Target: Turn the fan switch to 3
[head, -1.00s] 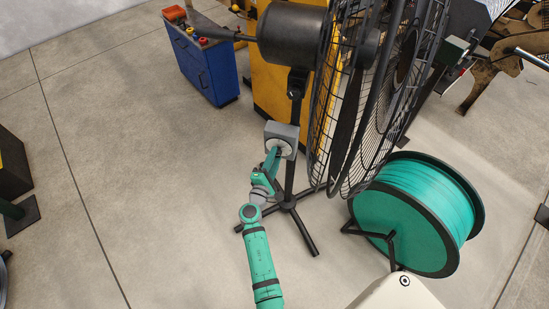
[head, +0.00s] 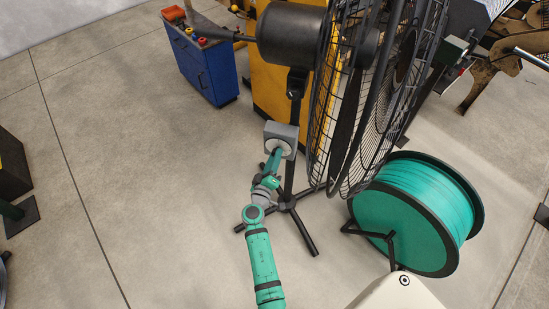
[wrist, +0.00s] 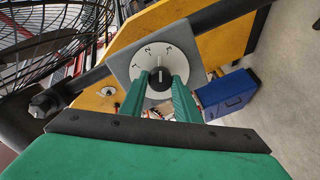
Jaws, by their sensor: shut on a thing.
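The fan (head: 300,35) is black with a wire cage and stands on a thin pole with a cross-shaped base. Its grey switch box (head: 281,134) is mounted on the pole. In the wrist view, the switch box (wrist: 126,62) has a white round dial (wrist: 146,52) with printed numbers, and a black knob (wrist: 160,80) at its middle. My gripper (wrist: 165,88) is shut on the knob, with a green finger on each side of it. In the head view, my gripper (head: 274,156) reaches the front of the switch box. Which number the knob points at is not clear.
A green cable reel (head: 405,215) stands on the floor right of the fan. A blue cabinet (head: 205,65) and a yellow machine (head: 275,75) are behind it. The floor to the left (head: 120,150) is clear.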

